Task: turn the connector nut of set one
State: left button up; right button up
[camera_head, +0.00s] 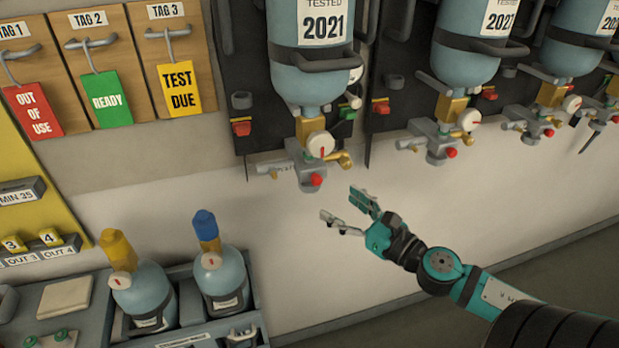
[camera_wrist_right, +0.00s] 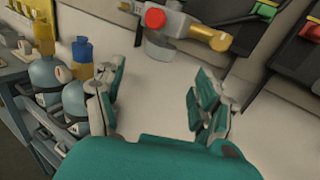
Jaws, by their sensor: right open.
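The nearest hanging breathing set has an upside-down blue cylinder (camera_head: 312,75) labelled 2021. Below it are a brass collar (camera_head: 310,126), a grey valve body (camera_head: 302,165), a white gauge (camera_head: 320,145), a brass side fitting (camera_head: 343,160) and a red knob (camera_head: 316,180). I cannot tell for certain which part is the connector nut. My right gripper (camera_head: 339,203) is open and empty, below and slightly right of the valve body, apart from it. In the right wrist view, the open fingers (camera_wrist_right: 155,85) point toward the red knob (camera_wrist_right: 155,18) and brass fitting (camera_wrist_right: 214,38). My left gripper is out of view.
More hanging sets (camera_head: 455,110) line the wall to the right. Tag boards (camera_head: 110,58) hang at upper left. Two upright cylinders with yellow and blue tops stand in a grey crate (camera_head: 258,300) at lower left. The pale wall around my right gripper is clear.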

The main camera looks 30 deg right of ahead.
aim_at(318, 190)
jog(key=w+p, duration=0.1)
jog(key=w, duration=0.2)
jog(key=w+a+p, duration=0.1)
jog(key=w, duration=0.2)
jog(key=w+p, duration=0.1)
jog(key=w, duration=0.2)
jog(key=shift+a+r, duration=0.15)
jog(key=shift+a, duration=0.15)
jog(key=shift+w+a, duration=0.15)
jog(key=shift+w, duration=0.4)
jog(key=shift+c, duration=0.2)
jog(key=c, duration=1.1)
jog(key=shift+c, duration=0.2)
